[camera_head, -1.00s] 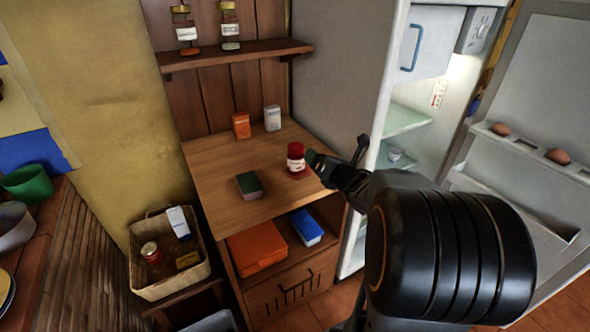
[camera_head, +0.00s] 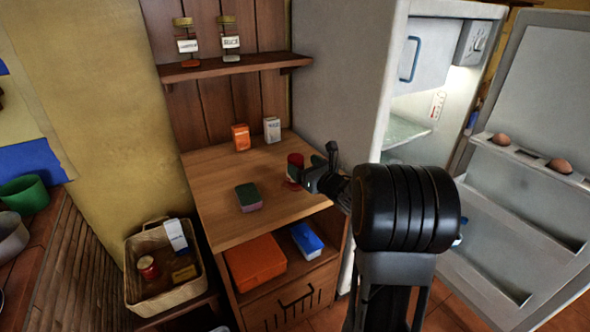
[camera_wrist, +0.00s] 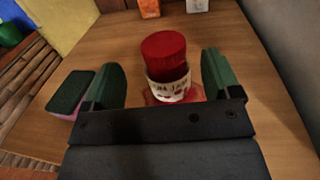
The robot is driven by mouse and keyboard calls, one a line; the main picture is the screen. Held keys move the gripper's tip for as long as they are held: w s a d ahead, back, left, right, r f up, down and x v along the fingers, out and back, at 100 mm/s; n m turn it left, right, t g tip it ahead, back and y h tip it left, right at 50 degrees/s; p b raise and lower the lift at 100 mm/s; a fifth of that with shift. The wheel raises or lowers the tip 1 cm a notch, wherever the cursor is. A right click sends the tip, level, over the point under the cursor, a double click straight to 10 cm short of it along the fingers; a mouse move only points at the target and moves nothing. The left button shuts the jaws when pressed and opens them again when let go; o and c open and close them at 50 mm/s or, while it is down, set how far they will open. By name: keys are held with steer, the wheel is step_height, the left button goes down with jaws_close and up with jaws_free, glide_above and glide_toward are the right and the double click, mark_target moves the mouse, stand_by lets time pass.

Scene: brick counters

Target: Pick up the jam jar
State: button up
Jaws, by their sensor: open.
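The jam jar, with a red lid and a white label, stands on the wooden counter. In the wrist view the jam jar (camera_wrist: 166,62) is between the two green fingertips of my gripper (camera_wrist: 163,80), with a gap on each side. In the head view the jar (camera_head: 295,161) is partly covered by my gripper (camera_head: 312,172), which is open and empty at the counter's right side.
A green and pink sponge (camera_head: 248,197) lies left of the jar. An orange box (camera_head: 240,137) and a white box (camera_head: 272,129) stand behind. The fridge side wall (camera_head: 343,80) rises to the right. A basket (camera_head: 150,232) holds another red-lidded jar.

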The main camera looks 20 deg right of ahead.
steer(key=shift+p+x, duration=0.6)
steer(key=shift+x, duration=2.05)
steer(key=shift+d+f, duration=0.1)
steer(key=shift+d, duration=0.1)
steer(key=c, duration=1.1)
steer(key=shift+c, duration=0.6)
